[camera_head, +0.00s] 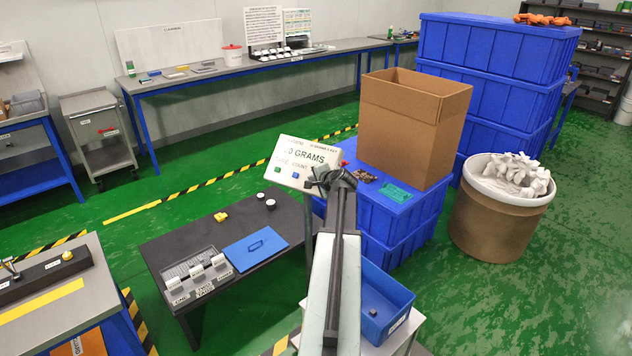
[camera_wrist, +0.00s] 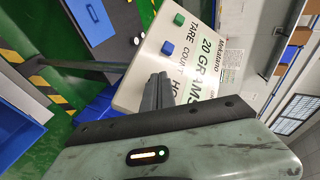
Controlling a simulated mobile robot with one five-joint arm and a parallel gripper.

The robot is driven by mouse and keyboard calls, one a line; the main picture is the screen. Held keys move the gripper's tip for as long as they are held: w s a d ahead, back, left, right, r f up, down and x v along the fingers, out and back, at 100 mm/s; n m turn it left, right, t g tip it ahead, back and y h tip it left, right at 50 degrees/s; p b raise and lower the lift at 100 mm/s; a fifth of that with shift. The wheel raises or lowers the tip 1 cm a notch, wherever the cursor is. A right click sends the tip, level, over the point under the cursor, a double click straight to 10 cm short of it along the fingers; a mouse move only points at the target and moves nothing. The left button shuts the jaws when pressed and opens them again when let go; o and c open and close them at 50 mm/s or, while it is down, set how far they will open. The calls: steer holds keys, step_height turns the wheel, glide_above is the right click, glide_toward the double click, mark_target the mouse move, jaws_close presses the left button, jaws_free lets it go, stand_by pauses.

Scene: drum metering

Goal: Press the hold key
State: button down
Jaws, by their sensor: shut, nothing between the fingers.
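The white scale display panel (camera_head: 300,161) stands on a post behind the dark table and reads GRAMS. In the wrist view the panel (camera_wrist: 190,60) shows 20 GRAMS, a green key (camera_wrist: 179,20) by TARE and a blue key (camera_wrist: 167,48) by COUNT. The lettering HO shows beside my fingers; the hold key itself is hidden behind them there. My gripper (camera_head: 318,181) is shut and empty, at the panel's lower right. Its fingers (camera_wrist: 159,78) point at the panel face; I cannot tell whether they touch.
The dark table (camera_head: 215,235) holds a blue lid (camera_head: 255,249), small labelled bins and a yellow piece (camera_head: 221,216). A cardboard box (camera_head: 412,128) stands on blue crates right behind the panel. A blue bin (camera_head: 385,303) sits beside my arm. A brown drum (camera_head: 490,225) stands right.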

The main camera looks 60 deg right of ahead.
steer(key=shift+d+f+b, duration=0.25)
steer(key=shift+d+b, duration=0.05)
stand_by(0.4)
stand_by(0.3)
steer(key=shift+a+r+p, duration=0.55)
steer(key=shift+p, duration=0.05)
steer(key=shift+r, duration=0.1)
steer(key=a+r+p, duration=0.3)
steer(key=shift+a+r, duration=0.15)
steer(key=shift+a, duration=0.15)
stand_by(0.7)
